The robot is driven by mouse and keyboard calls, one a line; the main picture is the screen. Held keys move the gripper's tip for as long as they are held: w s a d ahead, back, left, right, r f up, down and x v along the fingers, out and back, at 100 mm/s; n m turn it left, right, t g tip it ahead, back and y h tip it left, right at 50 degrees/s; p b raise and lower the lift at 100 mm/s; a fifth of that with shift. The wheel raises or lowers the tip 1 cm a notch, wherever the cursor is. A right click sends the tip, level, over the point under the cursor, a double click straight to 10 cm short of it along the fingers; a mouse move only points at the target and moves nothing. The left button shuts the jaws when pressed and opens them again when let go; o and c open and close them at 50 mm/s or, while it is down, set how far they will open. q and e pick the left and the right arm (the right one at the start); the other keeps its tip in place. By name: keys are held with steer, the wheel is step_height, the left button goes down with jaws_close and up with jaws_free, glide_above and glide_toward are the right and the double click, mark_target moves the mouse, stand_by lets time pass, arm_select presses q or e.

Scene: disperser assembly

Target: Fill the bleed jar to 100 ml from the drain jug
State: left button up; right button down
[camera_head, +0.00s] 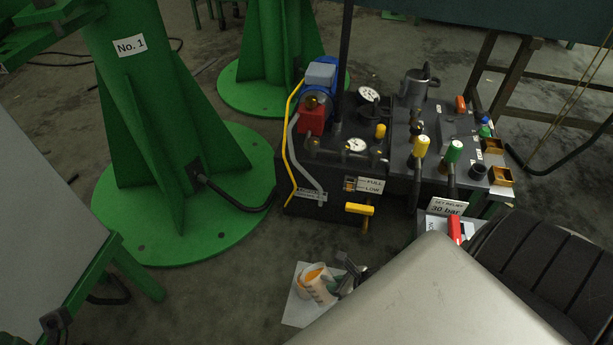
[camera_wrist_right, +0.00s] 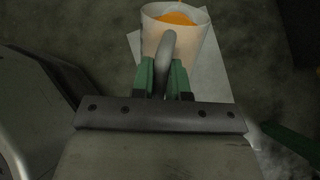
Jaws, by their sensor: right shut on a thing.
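A white vessel (camera_head: 320,289) with orange liquid inside and orange-red marks on its wall is at the lower middle of the head view. It also shows at the top of the right wrist view (camera_wrist_right: 152,38), with a curved grey handle. My right gripper (camera_head: 347,277) is shut on this handle, and the fingers show on both sides of it in the wrist view (camera_wrist_right: 163,78). I cannot tell whether this vessel is the jug or the jar, or whether it touches the sheet below. No second such vessel shows clearly. My left gripper is not in view.
A white sheet (camera_head: 296,310) lies on the floor under the vessel. A green stand (camera_head: 150,215) is at left. Bare floor lies between.

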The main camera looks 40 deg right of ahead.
steer(key=shift+w+r, duration=0.15)
steer(key=shift+r, duration=0.05)
stand_by(0.6)
